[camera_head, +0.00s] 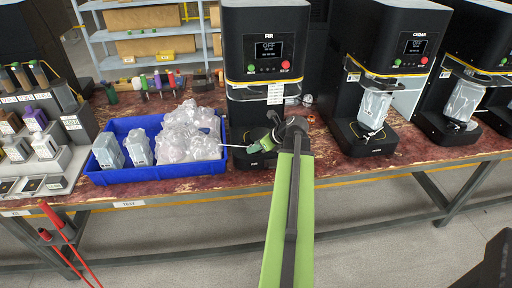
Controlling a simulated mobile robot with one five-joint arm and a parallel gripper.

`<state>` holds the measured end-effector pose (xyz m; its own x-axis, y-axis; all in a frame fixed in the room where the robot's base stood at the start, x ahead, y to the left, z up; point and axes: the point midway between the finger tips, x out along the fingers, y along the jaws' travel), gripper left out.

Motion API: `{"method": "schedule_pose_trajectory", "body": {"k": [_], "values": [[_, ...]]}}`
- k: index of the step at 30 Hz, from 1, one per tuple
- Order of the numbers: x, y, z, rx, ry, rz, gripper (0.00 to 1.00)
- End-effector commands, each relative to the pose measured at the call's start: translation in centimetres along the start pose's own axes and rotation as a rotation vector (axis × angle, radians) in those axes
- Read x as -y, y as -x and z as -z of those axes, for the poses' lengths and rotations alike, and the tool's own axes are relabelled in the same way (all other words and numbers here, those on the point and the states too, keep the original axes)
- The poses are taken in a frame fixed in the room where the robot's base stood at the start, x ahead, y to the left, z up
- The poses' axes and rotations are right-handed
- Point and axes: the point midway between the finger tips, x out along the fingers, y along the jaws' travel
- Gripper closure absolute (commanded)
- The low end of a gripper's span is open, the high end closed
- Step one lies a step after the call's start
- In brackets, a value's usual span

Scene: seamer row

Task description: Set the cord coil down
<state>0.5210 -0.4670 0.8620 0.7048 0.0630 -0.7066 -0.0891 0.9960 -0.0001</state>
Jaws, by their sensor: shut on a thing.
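My gripper (272,136) is in front of the FIR machine, above the front of the bench. It is shut on a thin pale-shafted thing (232,146), whose shaft points left toward the blue tray. Green parts show at the jaws, and I cannot tell whether they belong to the held thing. I cannot make out a cord coil; the gripper and arm hide part of the bench here.
The blue tray (155,181) holds clear bags and pale containers. The FIR machine (265,50) stands behind my gripper. The CEDAR machine (385,60) stands to the right. Reddish bench top (333,163) is bare between them.

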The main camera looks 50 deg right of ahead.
Motion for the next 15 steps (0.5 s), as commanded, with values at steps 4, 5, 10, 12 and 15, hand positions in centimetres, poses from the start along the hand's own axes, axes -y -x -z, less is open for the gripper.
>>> {"method": "schedule_pose_trajectory", "body": {"k": [4, 5, 10, 12, 15], "values": [[0.01, 0.06, -0.05, 0.000, 0.000, 0.000, 1.00], [0.02, 0.05, -0.03, 0.000, 0.000, 0.000, 1.00], [0.03, -0.15, 0.19, 0.000, -0.001, 0.000, 1.00], [0.04, -0.26, 0.30, 0.000, -0.001, 0.001, 1.00], [0.05, -0.40, 0.45, 0.000, -0.001, 0.001, 1.00]]}}
